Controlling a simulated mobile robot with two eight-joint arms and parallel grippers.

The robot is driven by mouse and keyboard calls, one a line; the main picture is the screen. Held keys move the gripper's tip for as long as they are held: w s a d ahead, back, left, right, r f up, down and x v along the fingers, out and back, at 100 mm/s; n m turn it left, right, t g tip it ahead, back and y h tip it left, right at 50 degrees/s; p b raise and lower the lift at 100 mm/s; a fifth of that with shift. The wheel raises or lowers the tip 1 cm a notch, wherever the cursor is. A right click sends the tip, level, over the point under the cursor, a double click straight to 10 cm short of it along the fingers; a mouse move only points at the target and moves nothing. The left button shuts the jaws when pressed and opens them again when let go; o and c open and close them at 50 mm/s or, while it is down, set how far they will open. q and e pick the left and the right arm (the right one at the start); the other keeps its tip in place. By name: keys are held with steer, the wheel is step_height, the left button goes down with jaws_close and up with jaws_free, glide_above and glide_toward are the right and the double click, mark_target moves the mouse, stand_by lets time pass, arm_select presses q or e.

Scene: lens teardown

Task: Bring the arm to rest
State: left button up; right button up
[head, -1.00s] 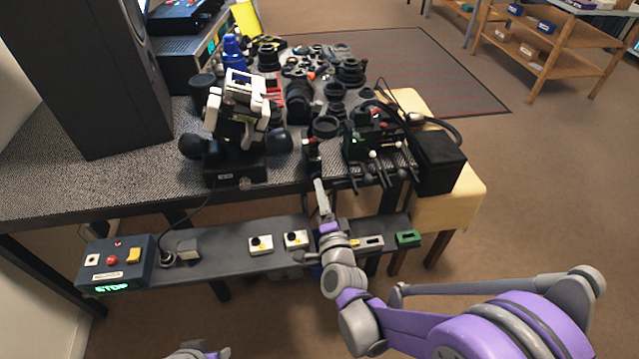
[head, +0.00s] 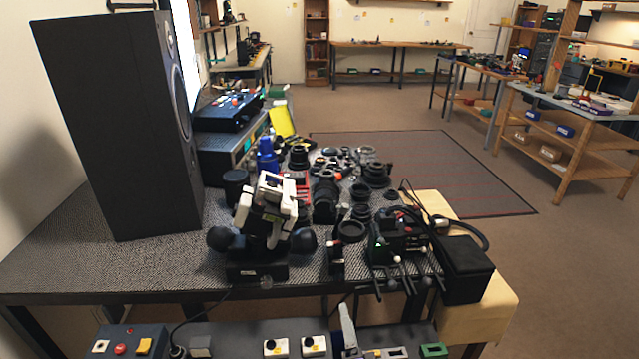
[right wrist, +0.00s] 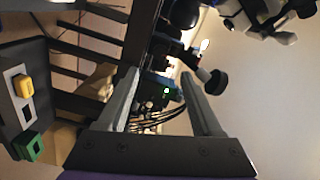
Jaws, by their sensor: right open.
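My right gripper (head: 349,328) shows at the bottom of the head view, in front of the table's front edge and above the lower shelf. Only its grey finger part shows there; the rest of the arm is below the frame. In the right wrist view its two fingers (right wrist: 162,100) stand apart with nothing between them. Beyond them are the table's front edge and dark cables. My left gripper is not in the head view.
The dark table (head: 100,262) holds a black speaker (head: 110,120), a white-and-black device (head: 265,220), several lenses and a black box (head: 462,265). The lower shelf carries a blue control box (head: 130,342) and a green block (head: 433,350). Open floor lies to the right.

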steer(key=s+d+f+n+g, duration=0.25)
steer(key=s+n+g, duration=0.25)
steer(key=s, duration=0.3)
steer(key=s+d+f+n+g, duration=0.2)
steer(key=s+d+n+g, duration=0.25)
steer(key=s, duration=0.45)
steer(key=s+d+f+n+g, duration=0.2)
steer(key=s+n+g, duration=0.25)
steer(key=s, duration=0.35)
arm_select(q)
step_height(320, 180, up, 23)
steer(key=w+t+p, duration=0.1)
steer(key=p, duration=1.9)
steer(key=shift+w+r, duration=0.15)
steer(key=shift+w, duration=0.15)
arm_select(e)
step_height(320, 180, up, 23)
steer(key=w+t, duration=0.1)
steer(key=w, duration=0.1)
steer(key=shift+n+h, duration=0.3)
